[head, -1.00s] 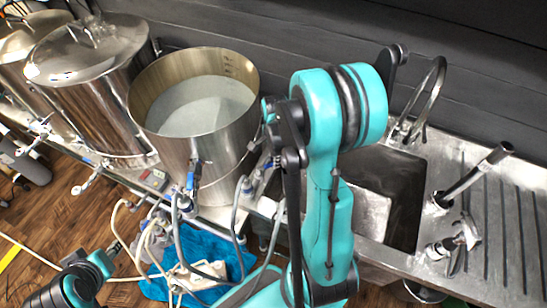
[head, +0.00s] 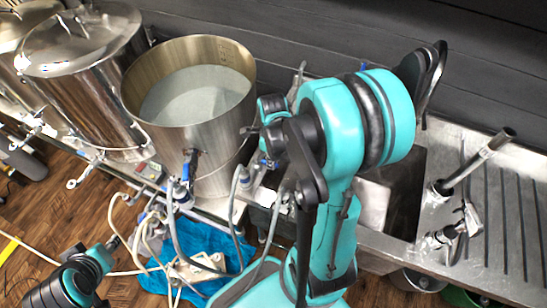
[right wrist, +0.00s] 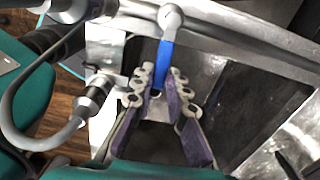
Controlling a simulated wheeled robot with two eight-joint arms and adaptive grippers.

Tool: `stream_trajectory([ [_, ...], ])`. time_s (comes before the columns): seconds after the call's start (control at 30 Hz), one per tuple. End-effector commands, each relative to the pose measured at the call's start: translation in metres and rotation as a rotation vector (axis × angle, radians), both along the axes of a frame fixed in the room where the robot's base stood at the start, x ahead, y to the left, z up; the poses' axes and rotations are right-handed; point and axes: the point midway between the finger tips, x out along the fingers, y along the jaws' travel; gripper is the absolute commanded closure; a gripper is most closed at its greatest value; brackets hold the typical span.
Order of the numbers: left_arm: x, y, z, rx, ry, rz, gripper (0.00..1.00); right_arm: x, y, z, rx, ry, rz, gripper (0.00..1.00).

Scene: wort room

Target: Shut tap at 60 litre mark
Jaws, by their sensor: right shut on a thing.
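The open steel kettle (head: 195,140) holds pale, cloudy water (head: 196,95). Dark marks run down its inner wall at the back right, too small to read. In the right wrist view, a blue tap handle (right wrist: 166,62) reaches down from a round metal end. My right gripper (right wrist: 163,80) is shut on the handle's free end, with a purple-padded finger on each side. In the head view my right arm mostly hides this gripper, to the right of the kettle. My left arm (head: 78,275) shows at the lower left; its jaws cannot be made out.
A lidded steel vessel (head: 85,70) stands left of the kettle. A sink (head: 405,190) with a ribbed drainer (head: 505,210) lies to the right. Hoses (head: 175,235) hang in front of the kettle over a blue cloth (head: 205,240) on the wooden floor. A kettle valve (head: 189,165) sticks out at the front.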

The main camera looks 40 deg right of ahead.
Motion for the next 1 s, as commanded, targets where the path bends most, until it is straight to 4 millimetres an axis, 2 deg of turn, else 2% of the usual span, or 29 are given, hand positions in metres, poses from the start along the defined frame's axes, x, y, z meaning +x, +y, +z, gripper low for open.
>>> stream_trajectory([
  [0.63, 0.0, 0.0, -0.001, 0.0, 0.0, 0.0, 0.6, -0.0017, 0.0035, -0.0002, 0.002, 0.0, -0.054, 1.0],
  [0.67, 0.0, 0.0, -0.001, 0.0, 0.0, 0.0, 0.6, -0.0017, 0.0035, -0.0002, 0.002, 0.0, -0.054, 0.83],
  [0.73, 0.0, 0.0, -0.001, 0.0, 0.0, 0.0, 0.6, -0.0017, 0.0035, -0.0002, 0.002, 0.0, -0.053, 0.65],
  [1.0, 0.0, 0.0, -0.001, 0.0, 0.0, 0.0, 0.6, -0.0015, 0.003, 0.0, 0.001, 0.0, -0.052, 0.65],
])
